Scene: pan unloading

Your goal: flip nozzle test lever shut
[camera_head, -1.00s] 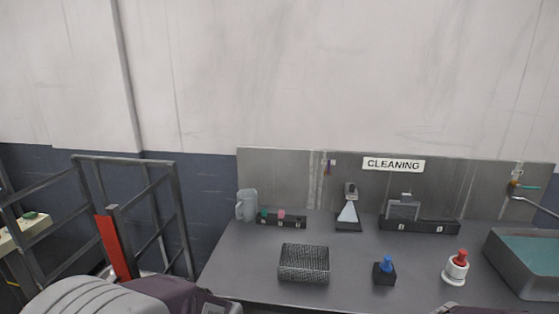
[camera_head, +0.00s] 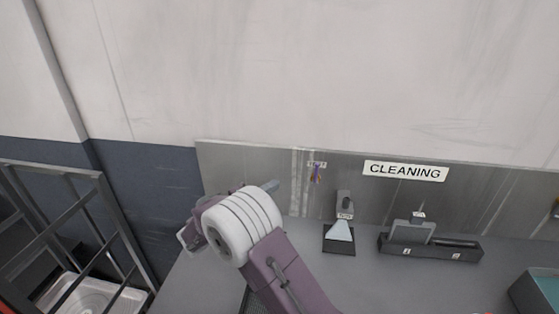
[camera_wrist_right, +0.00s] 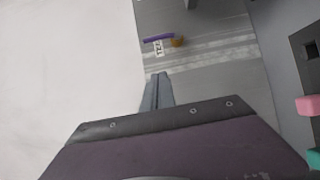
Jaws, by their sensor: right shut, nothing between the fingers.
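The test lever (camera_head: 316,176) is a small purple bar with an orange-brown part beside it, on the metal back panel left of the CLEANING sign. In the right wrist view the purple lever (camera_wrist_right: 158,38) lies nearly level across the picture, with the orange-brown part (camera_wrist_right: 177,42) at its right end and a small label below. My right gripper (camera_head: 274,186) is shut and empty, to the left of the lever. In the right wrist view its fingertips (camera_wrist_right: 158,76) point toward the lever, with a visible gap. My left gripper is not in view.
A scraper in a dark holder (camera_head: 339,243) stands right of the lever. A black rack (camera_head: 428,250) stands further right, and a grey basin (camera_head: 537,290) at the right edge. A metal frame (camera_head: 90,230) stands left. My right arm hides part of the worktop.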

